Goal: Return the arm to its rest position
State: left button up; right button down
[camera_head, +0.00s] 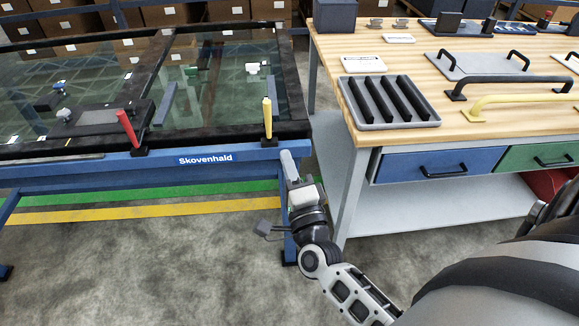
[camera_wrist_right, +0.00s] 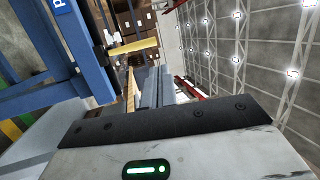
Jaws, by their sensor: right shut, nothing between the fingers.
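My right arm reaches up from the lower right in the head view. Its gripper (camera_head: 288,165) points away from me, in front of the gap between the blue trolley frame (camera_head: 110,172) and the workbench (camera_head: 352,150). The fingers are shut together with nothing between them. The grey fingers also show in the right wrist view (camera_wrist_right: 154,88). The tip is just below and right of the yellow-handled clamp (camera_head: 267,117) on the trolley's front edge, apart from it in the picture. My left gripper is out of view.
A red-handled clamp (camera_head: 127,128) stands on the trolley frame beside dark-edged glass (camera_head: 215,95). The workbench carries a grey ribbed tray (camera_head: 433,118), a yellow handle (camera_head: 520,99) and black handles. Blue (camera_head: 400,168) and green drawers are closed. Open floor (camera_head: 170,265) lies in front of the trolley.

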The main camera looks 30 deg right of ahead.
jog(key=shift+s+a, duration=0.1)
jog(key=shift+s, duration=0.25)
dwell(0.3)
jog(key=s+a+f+n+g+y, duration=0.4)
jog(key=s+a+f+n+g, duration=0.1)
jog(key=n, duration=0.6)
jog(key=s+a+f+n+g+y, duration=0.4)
jog(key=s+f+n, duration=0.4)
jog(key=n, duration=0.4)
jog(key=shift+s+a+f+g, duration=0.2)
jog(key=shift+a+f+g, duration=0.3)
jog(key=shift+f, duration=0.2)
jog(key=shift+d, duration=0.1)
